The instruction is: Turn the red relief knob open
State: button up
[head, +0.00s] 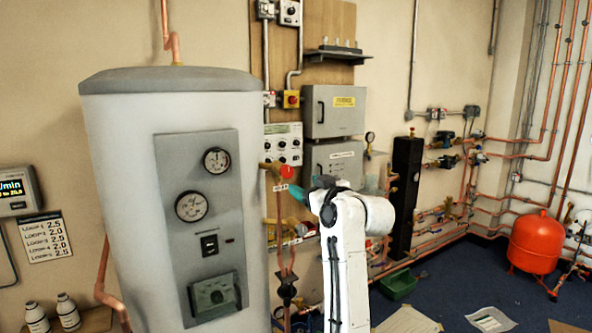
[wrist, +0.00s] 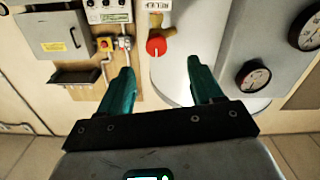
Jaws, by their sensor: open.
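The red relief knob (head: 287,172) sits on a brass fitting beside the right side of the white tank (head: 120,200). In the wrist view the red knob (wrist: 156,45) is ahead of the fingers, between their lines and nearer the upper middle. My gripper (wrist: 160,80) is open, with its two green fingers apart and nothing between them. In the head view my gripper (head: 298,194) is just below and right of the knob, at the end of my white arm. A gap shows between the fingertips and the knob.
Two grey boxes (head: 335,110) and a white control panel (head: 283,143) are on the wall behind. Copper pipes run below the knob. A red expansion vessel (head: 536,242) and a green bin (head: 398,283) stand on the floor at right.

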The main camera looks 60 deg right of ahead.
aim_at(289, 172)
jog(key=p+x, duration=0.1)
jog(key=x, duration=0.2)
jog(key=p+x, duration=0.1)
jog(key=x, duration=0.3)
jog(key=r+p+x, duration=0.1)
jog(key=x, duration=0.2)
jog(key=shift+w+d, duration=0.15)
jog(key=shift+d, duration=0.25)
jog(key=c, duration=1.1)
